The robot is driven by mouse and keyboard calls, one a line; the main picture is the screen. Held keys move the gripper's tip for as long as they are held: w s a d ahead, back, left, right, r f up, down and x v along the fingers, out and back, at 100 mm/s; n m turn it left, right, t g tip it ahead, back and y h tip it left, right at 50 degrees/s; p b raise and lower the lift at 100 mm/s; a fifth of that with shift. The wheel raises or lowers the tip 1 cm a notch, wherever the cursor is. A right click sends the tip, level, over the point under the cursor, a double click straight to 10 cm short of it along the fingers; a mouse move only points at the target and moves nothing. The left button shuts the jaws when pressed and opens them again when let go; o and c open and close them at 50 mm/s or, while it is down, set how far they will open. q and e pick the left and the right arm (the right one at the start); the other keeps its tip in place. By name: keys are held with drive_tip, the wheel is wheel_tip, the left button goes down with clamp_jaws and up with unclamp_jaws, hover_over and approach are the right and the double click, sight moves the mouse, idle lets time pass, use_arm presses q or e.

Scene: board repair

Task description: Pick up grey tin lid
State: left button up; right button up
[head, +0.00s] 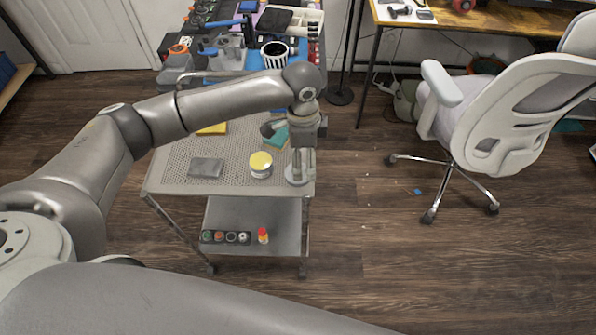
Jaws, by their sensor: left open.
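A round grey tin lid (296,178) lies flat near the right edge of the perforated top of a metal cart (228,180). My left gripper (304,166) points straight down above the lid, its fingers open. The fingertips overlap the lid in the picture; I cannot tell whether they touch it. Part of the lid is hidden behind the fingers. A tin with a yellow top (261,160) stands just left of the lid. My right gripper is out of view.
A dark grey pad (206,168) lies left of the tin; a teal item (277,136) lies behind it. The cart's lower shelf (260,212) holds small containers and a red-capped bottle (263,235). A cluttered workbench stands behind. A white office chair (500,100) stands right, with open floor between.

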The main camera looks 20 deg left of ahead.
use_arm(q)
drive_tip(key=shift+w+a+r+y, duration=0.15)
drive_tip(key=shift+w+a+r, duration=0.25)
drive_tip(key=shift+a, duration=0.2)
drive_tip(key=shift+w+a+r+y, duration=0.15)
drive_tip(key=shift+w+a+r, duration=0.2)
drive_tip(key=shift+a, duration=0.2)
drive_tip(key=shift+w+a+f, duration=0.1)
drive_tip(key=shift+a+f, duration=0.05)
hover_over(289, 176)
drive_tip(key=w+d, duration=0.2)
drive_tip(key=f, duration=0.5)
drive_tip(key=shift+a, duration=0.2)
drive_tip(key=shift+s+f+p, duration=0.2)
drive_tip(key=shift+f+p, duration=0.45)
drive_tip(key=shift+f, duration=2)
drive_tip(key=c, duration=0.9)
